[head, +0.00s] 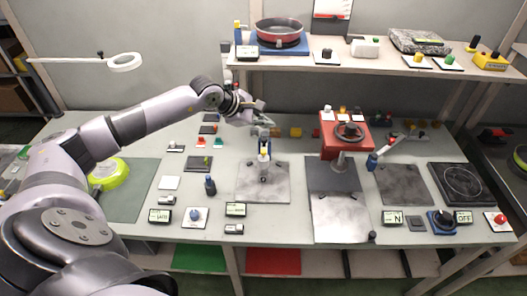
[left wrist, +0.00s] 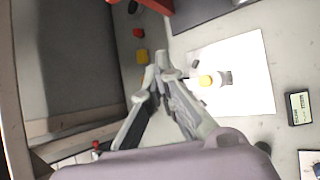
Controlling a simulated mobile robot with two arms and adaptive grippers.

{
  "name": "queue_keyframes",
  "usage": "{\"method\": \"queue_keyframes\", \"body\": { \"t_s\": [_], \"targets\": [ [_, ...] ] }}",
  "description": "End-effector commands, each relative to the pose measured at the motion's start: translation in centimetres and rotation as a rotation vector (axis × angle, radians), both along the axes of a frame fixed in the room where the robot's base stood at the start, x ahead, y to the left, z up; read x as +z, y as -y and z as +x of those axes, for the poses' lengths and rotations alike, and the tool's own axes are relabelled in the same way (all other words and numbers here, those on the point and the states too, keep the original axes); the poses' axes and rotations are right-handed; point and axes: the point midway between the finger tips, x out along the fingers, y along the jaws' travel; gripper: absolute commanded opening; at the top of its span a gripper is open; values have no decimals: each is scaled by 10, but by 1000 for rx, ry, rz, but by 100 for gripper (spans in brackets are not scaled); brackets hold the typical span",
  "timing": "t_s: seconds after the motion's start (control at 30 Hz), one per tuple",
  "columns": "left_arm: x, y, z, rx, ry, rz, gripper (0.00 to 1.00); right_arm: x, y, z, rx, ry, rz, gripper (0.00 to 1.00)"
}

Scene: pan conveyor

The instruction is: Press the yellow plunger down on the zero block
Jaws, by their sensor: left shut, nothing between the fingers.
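A small grey-and-white block with a yellow plunger (head: 264,151) stands on a grey mat (head: 262,188) in the middle of the bench; I take it for the zero block. My left gripper (head: 262,113) is beyond the block and above the bench. In the left wrist view my left gripper (left wrist: 157,72) has its fingertips together with nothing between them. It looks apart from the plunger. My right gripper is not in view.
A red machine (head: 345,133) with a handwheel stands to the right of the block. A yellow block (head: 296,132) sits behind. An upper shelf (head: 395,73) with a pan (head: 279,30) overhangs the back. Small displays (head: 236,209) and knobs line the front.

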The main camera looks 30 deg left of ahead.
Motion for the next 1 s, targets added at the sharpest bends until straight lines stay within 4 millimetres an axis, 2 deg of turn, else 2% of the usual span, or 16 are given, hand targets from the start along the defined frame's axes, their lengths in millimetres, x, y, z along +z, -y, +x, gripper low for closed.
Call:
{"method": "queue_keyframes", "body": {
  "t_s": [0.47, 0.6, 1.0],
  "targets": [
    [-61, 1, 0, 0, -1, -2, 0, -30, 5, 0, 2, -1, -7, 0],
    [-80, 0, 0, 0, 0, -1, 0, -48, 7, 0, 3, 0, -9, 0],
    [-84, 0, 0, 0, 0, -1, 0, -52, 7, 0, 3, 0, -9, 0]
  ]
}}
